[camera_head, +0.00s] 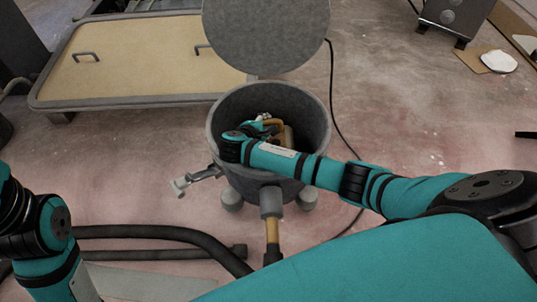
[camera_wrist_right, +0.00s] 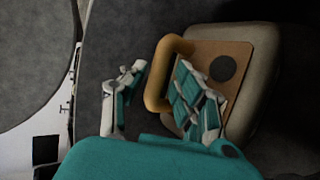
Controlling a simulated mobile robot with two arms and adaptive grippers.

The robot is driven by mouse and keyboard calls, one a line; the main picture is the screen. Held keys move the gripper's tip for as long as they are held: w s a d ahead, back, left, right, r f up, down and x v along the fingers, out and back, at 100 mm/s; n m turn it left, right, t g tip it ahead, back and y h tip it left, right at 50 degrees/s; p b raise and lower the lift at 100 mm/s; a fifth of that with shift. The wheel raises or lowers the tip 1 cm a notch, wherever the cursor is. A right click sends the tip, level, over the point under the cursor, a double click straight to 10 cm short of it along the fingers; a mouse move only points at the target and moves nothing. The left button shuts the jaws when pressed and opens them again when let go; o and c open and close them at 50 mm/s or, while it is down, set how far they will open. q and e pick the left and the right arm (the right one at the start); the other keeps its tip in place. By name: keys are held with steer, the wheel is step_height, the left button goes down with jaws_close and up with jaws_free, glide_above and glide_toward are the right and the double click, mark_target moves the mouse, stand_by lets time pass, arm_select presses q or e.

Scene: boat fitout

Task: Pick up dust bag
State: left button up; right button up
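The dust bag (camera_wrist_right: 265,75) is a grey-beige block inside the round grey vacuum drum (camera_head: 219,105). It has a brown plate with a dark round hole and a thick tan loop handle (camera_wrist_right: 158,75). Part of it shows in the head view (camera_head: 288,139). My right gripper (camera_wrist_right: 160,68) is down in the drum at the bag. Its fingers are apart, one on each side of the handle bar, with a visible gap on the left side. It also shows in the head view (camera_head: 268,124), partly hidden by the drum and my wrist. My left gripper is out of view.
The round grey lid (camera_head: 265,35) stands open behind the drum. A metal latch (camera_head: 195,180) sticks out at the drum's left. A dark hose (camera_head: 165,233) lies in front, a cable runs at right. A framed tan panel (camera_head: 135,55) is back left.

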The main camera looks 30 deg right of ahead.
steer(key=shift+x, duration=0.85)
steer(key=shift+r, duration=0.1)
jaws_close()
